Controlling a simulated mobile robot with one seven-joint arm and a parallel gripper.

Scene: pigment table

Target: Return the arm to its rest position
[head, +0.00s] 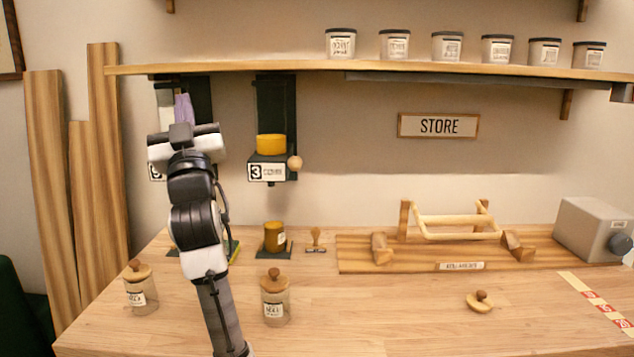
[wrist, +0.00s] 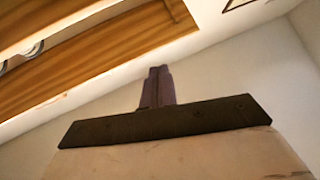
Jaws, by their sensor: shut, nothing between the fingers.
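My gripper (head: 183,98) is raised at the left of the head view, its fingers pointing up in front of the left wall-mounted dispenser (head: 202,95). In the wrist view my gripper (wrist: 157,72) shows as purplish fingers pressed together above a dark bar, with nothing between them. My arm rises from the bottom of the head view and hides most of the left dispenser and part of the table behind it.
The shelf (head: 330,67) carries several lidded jars and runs close above my fingers. Corked jars (head: 275,303) (head: 140,292) stand either side of my arm. A wooden rack (head: 450,262) and a grey box (head: 590,228) stand further right.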

